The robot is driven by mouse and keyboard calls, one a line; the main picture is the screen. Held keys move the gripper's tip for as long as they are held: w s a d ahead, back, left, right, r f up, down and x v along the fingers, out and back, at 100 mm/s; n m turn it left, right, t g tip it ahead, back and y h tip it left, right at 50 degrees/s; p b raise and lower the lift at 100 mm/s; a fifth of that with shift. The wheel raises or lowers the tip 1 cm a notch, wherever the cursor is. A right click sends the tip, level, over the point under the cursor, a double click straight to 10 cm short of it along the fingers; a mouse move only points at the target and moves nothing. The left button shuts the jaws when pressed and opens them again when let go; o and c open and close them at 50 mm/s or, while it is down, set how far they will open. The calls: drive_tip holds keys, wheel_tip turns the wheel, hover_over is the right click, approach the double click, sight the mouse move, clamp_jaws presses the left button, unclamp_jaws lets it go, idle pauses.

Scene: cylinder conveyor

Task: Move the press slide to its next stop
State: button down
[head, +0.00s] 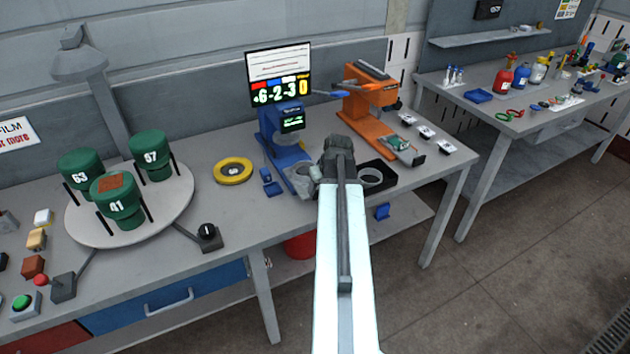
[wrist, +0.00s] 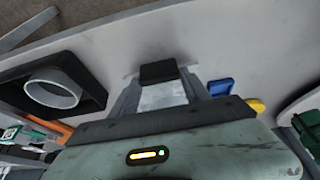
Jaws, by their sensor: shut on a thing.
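Two presses stand on the bench in the head view: a blue one (head: 275,125) and an orange one (head: 370,95) with a lever. In the wrist view, my gripper (wrist: 160,80) is closed at a small dark block (wrist: 158,72) above the pale bench top. I cannot tell whether this block is part of a press slide.
A black tray (wrist: 92,75) with a pale ring (wrist: 52,90) lies beside my fingers. A blue piece (wrist: 220,87) is on their other side. A yellow ring (head: 233,171) and a turntable (head: 75,222) with green canisters stand to the left.

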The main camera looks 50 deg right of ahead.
drive_tip(key=shift+s+a+f, duration=0.1)
drive_tip(key=shift+s+a, duration=0.15)
drive_tip(key=shift+s, duration=0.15)
drive_tip(key=c, duration=0.5)
unclamp_jaws()
drive_tip(key=shift+s, duration=0.1)
drive_tip(key=p+v, duration=0.7)
drive_tip(key=shift+s+r, duration=0.1)
drive_tip(key=shift+r, duration=0.3)
drive_tip(key=shift+a, duration=0.1)
